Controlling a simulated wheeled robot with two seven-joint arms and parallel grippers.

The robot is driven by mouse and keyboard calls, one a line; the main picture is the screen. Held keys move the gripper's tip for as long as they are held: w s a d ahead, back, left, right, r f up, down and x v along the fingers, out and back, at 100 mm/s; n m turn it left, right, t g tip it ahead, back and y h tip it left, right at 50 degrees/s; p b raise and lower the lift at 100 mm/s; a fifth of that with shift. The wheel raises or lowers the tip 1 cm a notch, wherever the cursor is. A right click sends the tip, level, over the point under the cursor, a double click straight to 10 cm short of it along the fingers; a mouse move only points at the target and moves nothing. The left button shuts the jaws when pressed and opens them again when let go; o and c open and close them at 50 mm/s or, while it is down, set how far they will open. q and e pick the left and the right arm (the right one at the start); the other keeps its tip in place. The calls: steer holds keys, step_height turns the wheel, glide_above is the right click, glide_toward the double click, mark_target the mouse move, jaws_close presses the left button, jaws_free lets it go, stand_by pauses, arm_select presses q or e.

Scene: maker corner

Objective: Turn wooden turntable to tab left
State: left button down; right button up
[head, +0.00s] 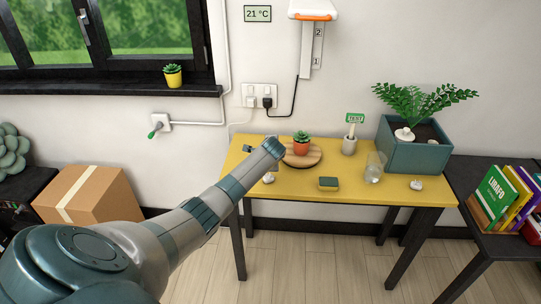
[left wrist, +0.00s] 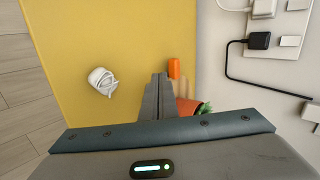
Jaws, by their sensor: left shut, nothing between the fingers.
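The round wooden turntable (head: 316,158) lies on the yellow table, with a succulent in a terracotta pot (head: 301,148) on it. My left forearm and wrist hide its left side in the head view. In the left wrist view, a strip of wood (left wrist: 183,90) shows beside the pot (left wrist: 187,106). An orange tab (left wrist: 174,68) sticks out beyond the wood, away from the pot, towards the table's left end. My left gripper (left wrist: 159,77) is shut and empty, its fingers close beside the tab; contact is unclear. In the head view its tip (head: 248,149) is left of the turntable.
On the yellow table (head: 350,188) stand a white cable bundle (head: 268,178), a green-topped block (head: 328,183), a glass (head: 374,168), a marker pot (head: 349,145) and a teal planter (head: 415,157). Wall sockets (head: 260,95) are behind. The front middle edge is clear.

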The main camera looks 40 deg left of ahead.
arm_select(q)
steer(key=shift+b+v, duration=0.3)
steer(key=shift+v, duration=2)
arm_select(e)
steer(key=shift+d+f, duration=0.3)
steer(key=shift+d, duration=0.15)
arm_select(q)
steer(key=shift+s+a, duration=0.1)
arm_select(e)
steer(key=shift+a, duration=0.15)
